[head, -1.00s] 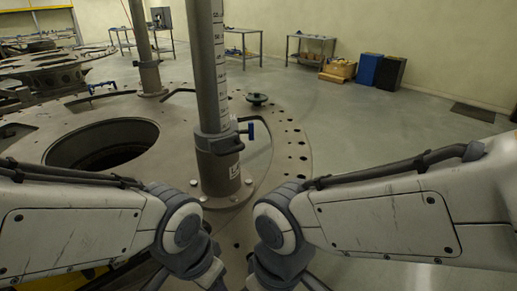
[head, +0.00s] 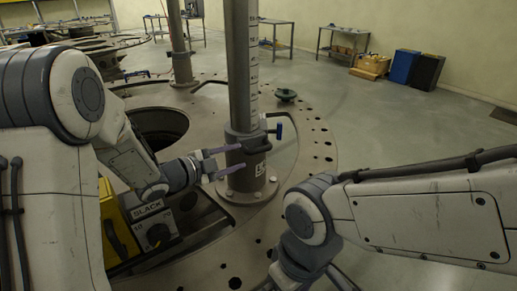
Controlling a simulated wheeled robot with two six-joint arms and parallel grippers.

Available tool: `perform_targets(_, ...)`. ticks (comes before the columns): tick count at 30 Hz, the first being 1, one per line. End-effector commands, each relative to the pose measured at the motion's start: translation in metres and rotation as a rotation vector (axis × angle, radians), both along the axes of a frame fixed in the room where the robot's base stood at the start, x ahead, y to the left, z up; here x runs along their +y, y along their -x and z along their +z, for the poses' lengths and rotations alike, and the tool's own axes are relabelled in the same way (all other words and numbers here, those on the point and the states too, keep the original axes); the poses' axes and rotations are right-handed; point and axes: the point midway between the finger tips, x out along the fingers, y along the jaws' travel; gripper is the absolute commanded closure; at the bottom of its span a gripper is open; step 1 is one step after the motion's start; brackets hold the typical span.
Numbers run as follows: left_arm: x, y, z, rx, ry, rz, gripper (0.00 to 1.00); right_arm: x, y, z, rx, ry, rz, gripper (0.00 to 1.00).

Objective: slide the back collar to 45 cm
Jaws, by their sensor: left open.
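Two upright grey posts stand on the turret plate (head: 215,90). The near post (head: 238,60) bears a white scale strip (head: 254,60), its figures too small to read surely. The farther post (head: 176,30), behind and to the left, carries the back collar (head: 181,62) low down. My left gripper (head: 241,157) is open, its fingers reaching to the left side of the near post's collar; contact is unclear. My right gripper is cut off at the bottom edge.
A round opening (head: 160,128) lies left of the near post. A yellow box marked SLACK, with a dial (head: 157,235), sits below my left arm. Benches and boxes stand along the far wall; the right floor is clear.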

Motion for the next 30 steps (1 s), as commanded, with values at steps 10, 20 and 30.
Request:
perform_targets(10, -0.047, -0.042, -0.013, 0.005, 0.0, -0.001, 0.47, 0.0, 0.0, 0.018, 0.0, 0.0, 0.0, 0.0)
perform_targets(20, -0.067, -0.063, -0.02, 0.003, 0.0, 0.002, 0.47, 0.0, 0.0, 0.024, 0.0, 0.0, 0.0, 0.0)
perform_targets(30, -0.067, -0.063, -0.021, 0.004, 0.0, 0.003, 0.81, 0.0, 0.0, 0.023, 0.0, 0.0, 0.0, 0.0)
